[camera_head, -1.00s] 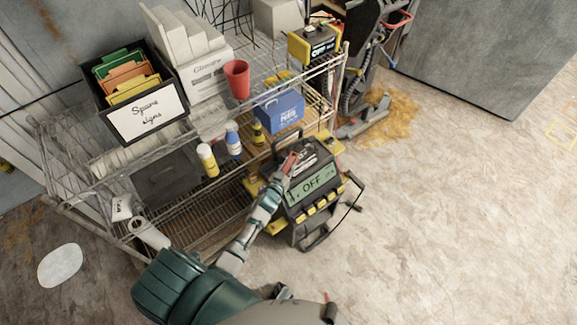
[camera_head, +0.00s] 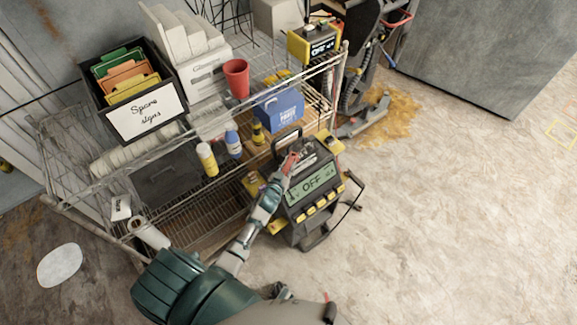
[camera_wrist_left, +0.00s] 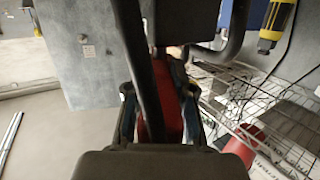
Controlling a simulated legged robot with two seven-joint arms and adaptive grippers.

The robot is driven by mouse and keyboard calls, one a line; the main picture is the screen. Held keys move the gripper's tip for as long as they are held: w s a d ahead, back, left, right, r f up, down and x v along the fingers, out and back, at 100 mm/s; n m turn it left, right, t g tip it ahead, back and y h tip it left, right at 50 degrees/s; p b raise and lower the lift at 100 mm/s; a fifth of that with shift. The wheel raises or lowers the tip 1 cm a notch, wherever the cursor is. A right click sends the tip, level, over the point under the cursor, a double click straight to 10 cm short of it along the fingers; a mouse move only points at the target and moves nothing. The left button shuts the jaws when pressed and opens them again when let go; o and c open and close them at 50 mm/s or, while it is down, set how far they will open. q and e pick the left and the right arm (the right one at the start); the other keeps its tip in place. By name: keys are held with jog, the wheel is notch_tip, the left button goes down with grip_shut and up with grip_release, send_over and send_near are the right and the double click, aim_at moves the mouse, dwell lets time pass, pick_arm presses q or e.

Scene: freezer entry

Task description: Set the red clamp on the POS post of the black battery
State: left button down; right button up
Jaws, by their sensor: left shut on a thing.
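Whether the clamp touches the unit cannot be told. In the left wrist view the red clamp (camera_wrist_left: 171,100) stands between the fingers, partly hidden by a dark bar in front. I cannot pick out the black battery or a POS post for certain; no such mark is readable. My right gripper is not in view.
A wire shelf (camera_head: 200,215) stands left of and behind the unit, with a signs box (camera_head: 148,118), a red cup (camera_head: 236,76), bottles and a blue box (camera_head: 279,108). A black cable loops at the unit's right.

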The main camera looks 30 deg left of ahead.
pick_arm(q)
jog(key=shift+f+b, duration=0.55)
jog(key=shift+f, duration=0.2)
jog(key=c, duration=0.9)
grip_release()
jog(key=shift+f, duration=0.1)
jog(key=v, duration=1.2)
